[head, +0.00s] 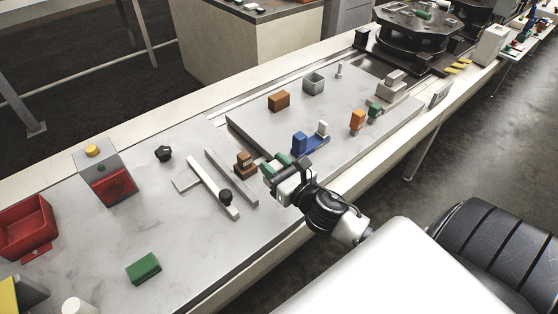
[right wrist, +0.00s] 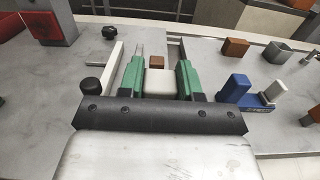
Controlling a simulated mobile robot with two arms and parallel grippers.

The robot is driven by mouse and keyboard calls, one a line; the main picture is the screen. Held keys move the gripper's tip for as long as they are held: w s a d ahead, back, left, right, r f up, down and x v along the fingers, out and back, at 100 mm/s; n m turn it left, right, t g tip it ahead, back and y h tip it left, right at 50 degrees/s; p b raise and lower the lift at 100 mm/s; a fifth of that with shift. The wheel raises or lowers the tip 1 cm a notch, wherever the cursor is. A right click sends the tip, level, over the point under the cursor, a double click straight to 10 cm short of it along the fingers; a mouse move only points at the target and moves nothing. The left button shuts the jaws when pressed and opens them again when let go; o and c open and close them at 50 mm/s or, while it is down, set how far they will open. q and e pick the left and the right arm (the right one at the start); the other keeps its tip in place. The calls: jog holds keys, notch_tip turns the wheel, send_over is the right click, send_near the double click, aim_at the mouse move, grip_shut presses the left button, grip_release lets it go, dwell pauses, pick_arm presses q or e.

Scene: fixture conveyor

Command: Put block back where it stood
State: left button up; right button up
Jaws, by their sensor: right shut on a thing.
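My right gripper (head: 275,164) has green fingers and reaches over the work surface from the lower right. In the right wrist view, the fingers (right wrist: 160,80) stand on both sides of a pale grey block (right wrist: 160,84) and are shut on it. The block is mostly hidden by the gripper in the head view. A brown stepped block (head: 245,165) stands just beyond the fingertips; part of it shows between them in the right wrist view (right wrist: 157,62). I cannot tell whether the held block touches the surface. My left gripper is not in view.
A blue fixture (head: 302,147) stands behind my gripper. Grey bars (head: 232,178) and a black knob (head: 225,196) lie to its left. An orange block (head: 357,120), a brown block (head: 279,101) and a grey open box (head: 313,82) stand farther off. The surface around the green block (head: 143,268) is clear.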

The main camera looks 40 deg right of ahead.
jog(key=shift+r, duration=0.1)
notch_tip(320, 180, down, 5)
jog(key=b, duration=0.3)
jog(key=shift+b, duration=0.4)
jog(key=shift+d+f+b, duration=0.1)
jog(key=shift+f+b, duration=0.45)
jog(key=shift+f, duration=0.2)
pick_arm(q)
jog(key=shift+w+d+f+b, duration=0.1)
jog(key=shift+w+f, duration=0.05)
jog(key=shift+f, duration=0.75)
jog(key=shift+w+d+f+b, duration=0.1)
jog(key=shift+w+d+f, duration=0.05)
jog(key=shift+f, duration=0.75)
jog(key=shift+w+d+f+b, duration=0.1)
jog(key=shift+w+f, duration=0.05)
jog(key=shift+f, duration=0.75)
pick_arm(e)
jog(key=shift+f, duration=0.3)
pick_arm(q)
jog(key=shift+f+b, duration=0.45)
pick_arm(e)
jog(key=shift+f, duration=0.6)
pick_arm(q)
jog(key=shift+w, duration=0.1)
pick_arm(e)
jog(key=o, duration=1)
jog(key=shift+o, duration=0.2)
